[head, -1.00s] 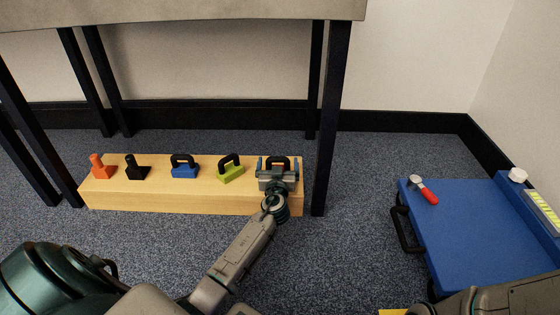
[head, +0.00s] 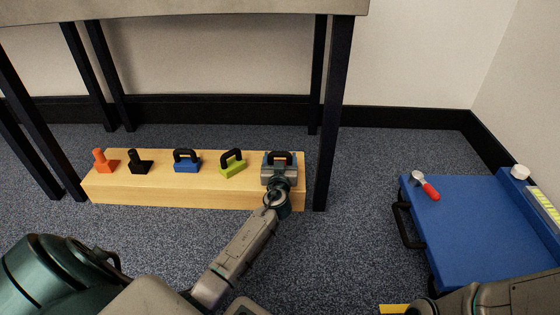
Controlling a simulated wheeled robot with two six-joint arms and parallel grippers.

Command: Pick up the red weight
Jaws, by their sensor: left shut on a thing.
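My left gripper (head: 280,171) is at the right end of a long wooden block. It is shut on a weight with a black loop handle (head: 281,154), taken as the red weight. The gripper hides most of this weight's body, so its colour is hard to tell. The weight appears to be still on the block. My right gripper is out of view.
The wooden block (head: 150,193) also carries an orange-red piece (head: 106,164), a black piece (head: 139,164), a blue weight (head: 187,165) and a green weight (head: 234,167). Dark table legs (head: 333,120) stand close by. A blue cart (head: 465,235) is at right.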

